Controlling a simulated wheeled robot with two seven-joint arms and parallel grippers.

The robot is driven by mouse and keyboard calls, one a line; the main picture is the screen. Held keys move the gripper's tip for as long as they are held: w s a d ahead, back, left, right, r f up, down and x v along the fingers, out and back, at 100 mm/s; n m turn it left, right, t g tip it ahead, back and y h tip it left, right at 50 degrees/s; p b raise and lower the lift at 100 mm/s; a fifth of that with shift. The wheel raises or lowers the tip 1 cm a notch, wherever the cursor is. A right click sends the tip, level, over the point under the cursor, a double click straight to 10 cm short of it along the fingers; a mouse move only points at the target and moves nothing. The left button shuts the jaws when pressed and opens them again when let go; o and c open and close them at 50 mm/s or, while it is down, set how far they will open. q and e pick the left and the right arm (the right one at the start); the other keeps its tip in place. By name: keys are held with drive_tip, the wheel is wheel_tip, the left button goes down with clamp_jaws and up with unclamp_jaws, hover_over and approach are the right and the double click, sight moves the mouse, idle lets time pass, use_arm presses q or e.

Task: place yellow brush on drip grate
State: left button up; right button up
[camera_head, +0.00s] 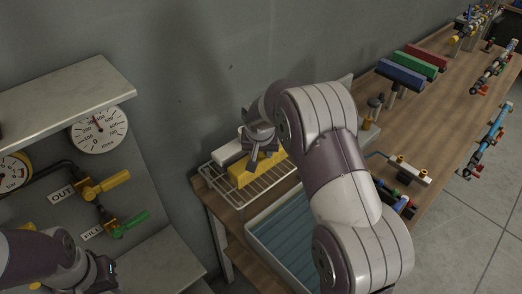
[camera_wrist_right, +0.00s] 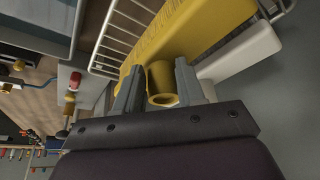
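The yellow brush (camera_head: 243,174) lies on the wire drip grate (camera_head: 232,196), beside a white block-like brush (camera_head: 229,152). The brush (camera_wrist_right: 186,32) also shows in the right wrist view against the grate (camera_wrist_right: 113,47), its round handle (camera_wrist_right: 163,84) pointing towards the camera. My right gripper (camera_head: 260,150) is over the brush. In the wrist view its two fingers (camera_wrist_right: 160,77) stand on either side of the handle, with narrow gaps showing, so it looks open. My left gripper (camera_head: 106,272) is at the lower left, away from the brush; its fingers are not clear.
A blue ribbed tray (camera_head: 283,243) is below the grate's front. The wooden bench (camera_head: 437,105) runs right, with blue, green and red brushes (camera_head: 400,73) and hose fittings (camera_head: 400,167). A gauge panel with yellow (camera_head: 113,180) and green (camera_head: 131,222) handles stands left.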

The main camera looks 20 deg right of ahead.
drive_tip(key=shift+o, duration=1.2)
drive_tip(key=shift+r, duration=0.15)
drive_tip(key=b+v, duration=0.1)
drive_tip(key=v, duration=1.1)
drive_tip(key=s+a+f+n+g, duration=0.1)
drive_tip(key=s+f, duration=0.2)
drive_tip(key=s, duration=0.4)
drive_tip(key=s+a+f+n+g+y, duration=0.1)
drive_tip(key=s+a+f+n, duration=0.1)
drive_tip(key=s+f, duration=0.2)
drive_tip(key=s+a+f+n+y, duration=0.1)
drive_tip(key=s+f, duration=0.3)
drive_tip(key=s, duration=0.5)
drive_tip(key=shift+s+a+n+g, duration=0.3)
drive_tip(key=shift+a+n+g, duration=0.15)
drive_tip(key=shift+n, duration=0.15)
